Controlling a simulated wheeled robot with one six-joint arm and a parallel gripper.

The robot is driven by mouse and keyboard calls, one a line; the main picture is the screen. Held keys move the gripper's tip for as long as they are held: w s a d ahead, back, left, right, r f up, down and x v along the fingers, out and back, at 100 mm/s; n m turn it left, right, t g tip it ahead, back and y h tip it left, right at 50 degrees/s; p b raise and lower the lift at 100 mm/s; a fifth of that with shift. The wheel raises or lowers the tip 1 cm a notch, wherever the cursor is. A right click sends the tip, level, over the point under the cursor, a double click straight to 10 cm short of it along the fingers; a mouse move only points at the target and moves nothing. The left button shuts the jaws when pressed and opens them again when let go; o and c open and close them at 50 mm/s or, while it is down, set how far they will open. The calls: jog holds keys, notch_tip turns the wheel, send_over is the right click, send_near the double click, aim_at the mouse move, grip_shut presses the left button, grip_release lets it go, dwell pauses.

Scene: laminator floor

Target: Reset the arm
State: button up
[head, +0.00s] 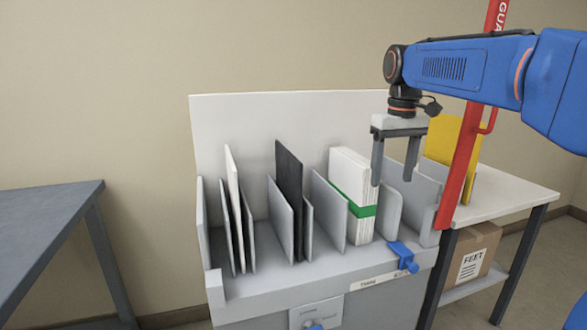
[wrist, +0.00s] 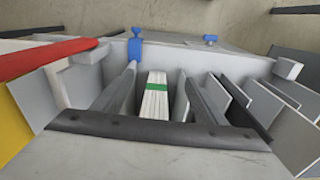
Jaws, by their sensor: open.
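My gripper (head: 396,172) hangs from my blue arm, pointing down at the right part of a grey slotted rack (head: 255,290). It is open, with nothing between its fingers in the head view. In the wrist view my gripper's fingers (wrist: 160,95) spread to either side of a white stack with a green band (wrist: 156,98), which lies farther below. In the head view the white stack (head: 342,172) stands upright in a slot, left of the fingers. Whether a finger touches the stack or a divider cannot be told.
A dark panel (head: 289,165) and a thin white panel (head: 232,185) stand in other slots. A red post (head: 459,165) rises close right of my gripper. A yellow panel (head: 440,140) stands on the side table (head: 510,192), above a cardboard box (head: 468,258). A grey table (head: 40,225) is at left.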

jog(key=s+d+f+m+t, duration=0.1)
jog(key=s+d+f+t, duration=0.1)
jog(key=s+f, duration=0.9)
jog(key=s+d+f+m+t, duration=0.2)
jog(key=s+f, duration=0.9)
jog(key=s, duration=0.7)
jog(key=shift+s+d, duration=0.25)
